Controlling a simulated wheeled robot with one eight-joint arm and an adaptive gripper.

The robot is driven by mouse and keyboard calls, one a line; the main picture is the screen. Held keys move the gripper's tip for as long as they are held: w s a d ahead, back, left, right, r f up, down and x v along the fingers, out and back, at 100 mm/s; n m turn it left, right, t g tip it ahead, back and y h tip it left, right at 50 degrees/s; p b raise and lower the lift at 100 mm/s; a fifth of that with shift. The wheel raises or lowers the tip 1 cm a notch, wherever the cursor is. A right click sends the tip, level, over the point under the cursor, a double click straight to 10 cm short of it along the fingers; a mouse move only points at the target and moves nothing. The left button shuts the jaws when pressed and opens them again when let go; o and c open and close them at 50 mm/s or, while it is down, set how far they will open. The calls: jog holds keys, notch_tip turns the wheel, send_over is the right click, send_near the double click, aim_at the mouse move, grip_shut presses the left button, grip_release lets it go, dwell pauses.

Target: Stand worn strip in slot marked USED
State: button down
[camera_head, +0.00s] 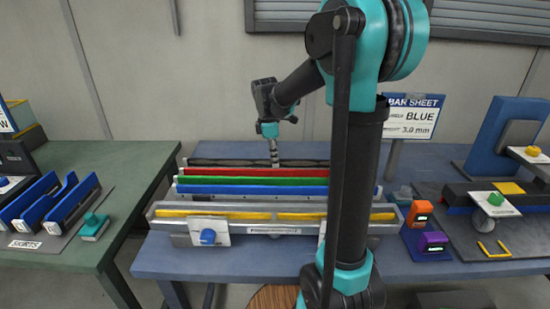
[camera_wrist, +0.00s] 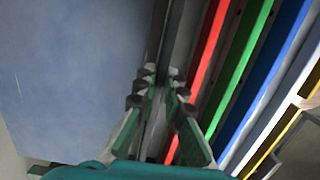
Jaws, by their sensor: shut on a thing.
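My gripper (camera_head: 274,158) points down at the back row of the rack on the blue table. In the wrist view its fingers (camera_wrist: 155,82) are closed around a thin dark strip (camera_wrist: 160,32), which lies along the row behind the red strip. In the head view the dark strip (camera_head: 220,162) runs along the back of the rack. A red strip (camera_head: 230,172), a green strip (camera_head: 230,181) and a blue strip (camera_head: 230,190) lie in front of it. I cannot read a USED mark on any slot, nor tell wear on the strips.
A silver rail with yellow strips (camera_head: 190,213) lies in front. A sign (camera_head: 413,115) reads BLUE, 3.0 mm. Orange (camera_head: 419,212) and purple (camera_head: 433,242) blocks sit at right.

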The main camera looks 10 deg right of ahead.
jog(key=shift+f, duration=0.55)
jog(key=c, duration=1.5)
grip_release()
jog(key=shift+c, duration=0.2)
notch_tip(320, 180, up, 12)
jog(key=a, duration=0.1)
jog(key=shift+w+a, duration=0.15)
jog(key=shift+a, duration=0.05)
jog(key=shift+f, duration=0.1)
